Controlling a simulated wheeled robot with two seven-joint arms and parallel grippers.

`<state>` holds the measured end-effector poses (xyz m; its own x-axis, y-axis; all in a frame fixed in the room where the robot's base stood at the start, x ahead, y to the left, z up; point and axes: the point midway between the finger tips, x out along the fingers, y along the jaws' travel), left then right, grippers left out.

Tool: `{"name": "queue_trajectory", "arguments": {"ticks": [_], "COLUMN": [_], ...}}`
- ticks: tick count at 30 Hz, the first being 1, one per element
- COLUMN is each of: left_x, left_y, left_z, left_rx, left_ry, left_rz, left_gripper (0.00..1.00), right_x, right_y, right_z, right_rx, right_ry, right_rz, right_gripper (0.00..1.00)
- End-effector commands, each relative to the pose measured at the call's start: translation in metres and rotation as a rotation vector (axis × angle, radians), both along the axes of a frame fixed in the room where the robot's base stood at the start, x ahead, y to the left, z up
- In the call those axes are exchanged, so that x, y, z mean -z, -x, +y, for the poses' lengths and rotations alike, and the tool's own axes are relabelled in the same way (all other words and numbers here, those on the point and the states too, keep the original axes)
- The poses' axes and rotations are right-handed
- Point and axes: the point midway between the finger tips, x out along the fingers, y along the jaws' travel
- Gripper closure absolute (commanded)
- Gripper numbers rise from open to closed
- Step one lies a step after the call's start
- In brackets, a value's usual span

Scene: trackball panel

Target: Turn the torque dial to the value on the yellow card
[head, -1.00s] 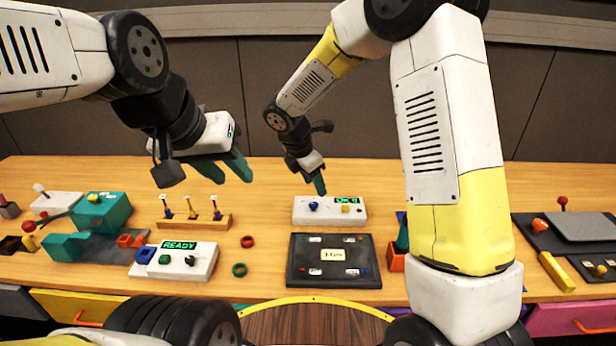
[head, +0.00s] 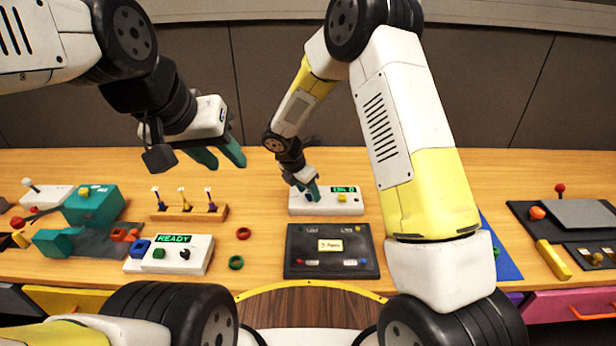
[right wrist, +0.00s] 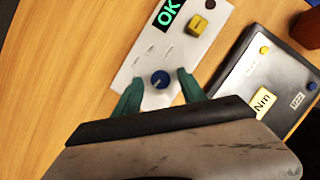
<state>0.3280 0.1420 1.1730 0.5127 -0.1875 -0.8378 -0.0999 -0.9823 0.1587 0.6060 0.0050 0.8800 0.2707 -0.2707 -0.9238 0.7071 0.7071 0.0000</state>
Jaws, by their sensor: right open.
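The blue torque dial (right wrist: 160,79) sits on a white panel (right wrist: 190,40) with a lit green display (right wrist: 168,13) and a yellow knob (right wrist: 196,24). My right gripper (right wrist: 157,90) is open, its teal fingertips on either side of the dial; contact cannot be told. In the head view my right gripper (head: 313,192) comes down over the panel's left part (head: 325,208) and hides the dial. A yellow card (head: 330,245) lies on the dark board in front; its text is too small to read surely. My left gripper (head: 218,158) is open and empty above the table at left.
The dark board (head: 300,267) lies just in front of the panel. The table behind the panel is clear.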

Motion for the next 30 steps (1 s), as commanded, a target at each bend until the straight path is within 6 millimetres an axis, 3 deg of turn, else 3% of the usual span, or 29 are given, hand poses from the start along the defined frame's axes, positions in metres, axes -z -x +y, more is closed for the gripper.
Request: {"name": "queue_trajectory", "arguments": {"ticks": [4,11,22,30], "left_x": [0.0,0.0,0.0,0.0], "left_y": [0.0,0.0,0.0,0.0], "left_z": [0.0,0.0,0.0,0.0], "left_rx": [0.0,0.0,0.0,0.0], "left_ry": [0.0,0.0,0.0,0.0], "left_rz": [0.0,0.0,0.0,0.0], "left_gripper": [0.64,0.64,0.64,0.64], "right_x": [-0.0002,-0.0005,-0.0005,-0.0003], "right_y": [-0.0001,0.0001,-0.0005,-0.0016], "right_z": [0.0001,0.0002,0.0011,0.0028], "right_rx": [0.0,0.0,0.035,0.191], "right_ry": [0.0,0.0,-0.001,-0.002], "right_rz": [0.0,0.0,-0.001,0.0], "right_gripper": [0.53,0.99,1.0,1.0]}}
